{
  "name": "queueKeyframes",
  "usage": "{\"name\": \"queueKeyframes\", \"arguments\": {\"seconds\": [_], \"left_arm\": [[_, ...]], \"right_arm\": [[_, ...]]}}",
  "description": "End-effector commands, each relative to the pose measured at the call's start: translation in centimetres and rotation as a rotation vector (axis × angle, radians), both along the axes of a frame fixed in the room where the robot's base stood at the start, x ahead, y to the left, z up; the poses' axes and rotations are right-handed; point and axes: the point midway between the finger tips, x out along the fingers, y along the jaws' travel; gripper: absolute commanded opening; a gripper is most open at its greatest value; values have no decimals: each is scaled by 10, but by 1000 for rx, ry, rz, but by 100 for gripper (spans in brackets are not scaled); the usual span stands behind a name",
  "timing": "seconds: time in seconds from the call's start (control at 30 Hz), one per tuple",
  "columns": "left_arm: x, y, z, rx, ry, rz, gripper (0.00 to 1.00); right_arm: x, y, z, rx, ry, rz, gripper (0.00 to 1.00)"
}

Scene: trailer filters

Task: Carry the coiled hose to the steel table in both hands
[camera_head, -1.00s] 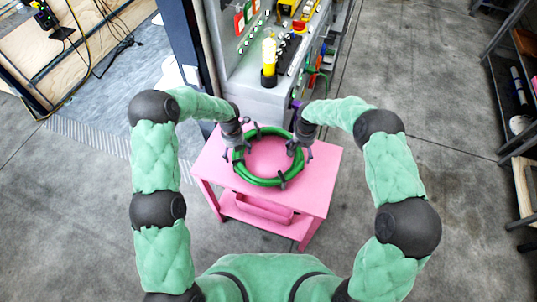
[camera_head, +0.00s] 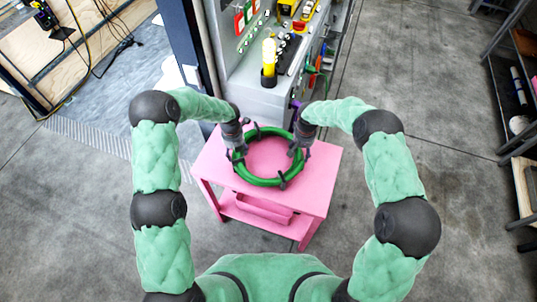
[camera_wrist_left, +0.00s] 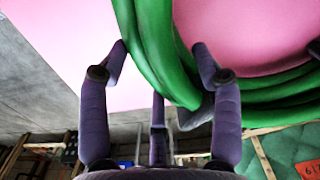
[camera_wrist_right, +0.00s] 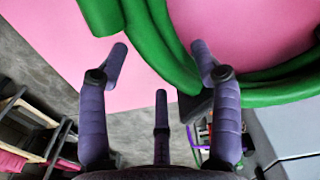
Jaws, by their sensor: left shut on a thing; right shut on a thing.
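The green coiled hose (camera_head: 259,182) lies as a ring over the pink table (camera_head: 318,180), with dark ties around it. I cannot tell whether it rests on the top or is slightly raised. My left gripper (camera_head: 238,155) is shut on the ring's left side, and my right gripper (camera_head: 297,152) on its right side. In the left wrist view the hose (camera_wrist_left: 152,50) passes between the fingers. In the right wrist view the hose (camera_wrist_right: 165,50) runs between the fingers, nearer the right one. I cannot identify a steel table for certain.
A grey cabinet (camera_head: 263,100) with a yellow bottle (camera_head: 269,55) and tools stands just behind the pink table. A dark post (camera_head: 190,50) is at its left. Shelves (camera_head: 515,100) stand at the far right. The concrete floor (camera_head: 440,100) between is clear.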

Motion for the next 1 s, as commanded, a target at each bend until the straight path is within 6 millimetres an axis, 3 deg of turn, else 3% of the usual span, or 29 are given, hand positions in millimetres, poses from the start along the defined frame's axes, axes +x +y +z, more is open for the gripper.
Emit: {"name": "queueKeyframes", "arguments": {"seconds": [0.27,0.7,1.0], "left_arm": [[0,0,11,0,-1,-4,5],[0,0,44,1,-1,-5,5],[0,0,51,1,-1,-5,5]], "right_arm": [[1,0,11,0,-3,4,6],[1,0,44,0,-3,5,5],[1,0,51,0,-2,4,5]]}}
